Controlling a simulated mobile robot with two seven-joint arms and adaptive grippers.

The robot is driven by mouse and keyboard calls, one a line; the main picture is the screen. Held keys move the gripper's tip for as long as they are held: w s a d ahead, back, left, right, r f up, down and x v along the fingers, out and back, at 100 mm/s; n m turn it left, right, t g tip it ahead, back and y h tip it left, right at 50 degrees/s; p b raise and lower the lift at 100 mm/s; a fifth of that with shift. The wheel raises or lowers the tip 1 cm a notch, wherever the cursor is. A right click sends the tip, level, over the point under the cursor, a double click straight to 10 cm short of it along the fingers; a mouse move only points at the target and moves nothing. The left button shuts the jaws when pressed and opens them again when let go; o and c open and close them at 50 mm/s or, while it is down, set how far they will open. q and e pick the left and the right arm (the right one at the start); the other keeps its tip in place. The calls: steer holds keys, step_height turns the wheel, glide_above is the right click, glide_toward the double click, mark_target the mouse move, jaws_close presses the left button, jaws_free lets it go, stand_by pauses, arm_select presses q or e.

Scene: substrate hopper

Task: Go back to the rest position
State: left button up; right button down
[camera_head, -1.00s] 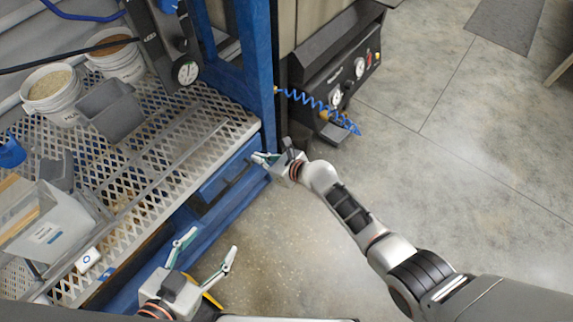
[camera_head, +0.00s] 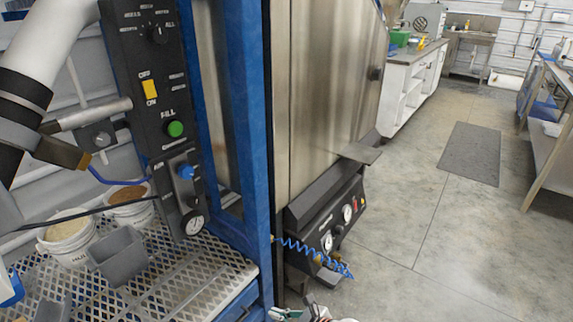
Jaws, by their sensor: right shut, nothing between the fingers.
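My right gripper (camera_head: 284,314) shows at the bottom edge, in front of the blue frame's lower corner. Its fingers are shut and empty, and most of the arm behind it is cut off by the picture edge. The black control panel (camera_head: 150,95) of the hopper stands at the left, with a green button, a yellow switch and a gauge. The blue hopper frame (camera_head: 250,120) rises beside it.
A perforated metal shelf (camera_head: 190,270) holds white buckets (camera_head: 68,238) and a grey scoop bin (camera_head: 120,255). A steel machine (camera_head: 325,110) with a coiled blue hose (camera_head: 305,250) stands right of the frame. The concrete floor (camera_head: 420,270) at right is open; a dark mat (camera_head: 468,153) lies farther back.

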arm_select(q)
steer(key=shift+n, duration=0.4)
steer(key=r+p, duration=0.1)
steer(key=p, duration=0.2)
steer(key=s+r+p, duration=0.1)
steer(key=r+p, duration=0.1)
steer(key=p, duration=0.1)
steer(key=r+p, duration=0.2)
steer(key=p, duration=0.2)
steer(key=shift+s+d+r, duration=0.1)
steer(key=shift+s+d, duration=0.1)
steer(key=shift+d, duration=0.15)
arm_select(e)
steer(key=s+d+r+n+t+h, duration=0.1)
steer(key=s+d+r+n+h, duration=0.1)
steer(key=s+d+r+n, duration=0.2)
steer(key=s+d+r+n+t+h, duration=0.1)
steer(key=s+d+r+n, duration=0.3)
steer(key=s+d+n, duration=0.7)
steer(key=s+d+r+n+t+h, duration=0.1)
steer(key=s+d+r+n+h, duration=0.3)
steer(key=s+d+n, duration=0.4)
steer(key=s+r+n, duration=0.1)
steer(key=s+n, duration=0.4)
steer(key=n, duration=0.1)
steer(key=shift+d+t, duration=0.2)
steer(key=shift+t, duration=0.1)
steer(key=shift+r, duration=0.1)
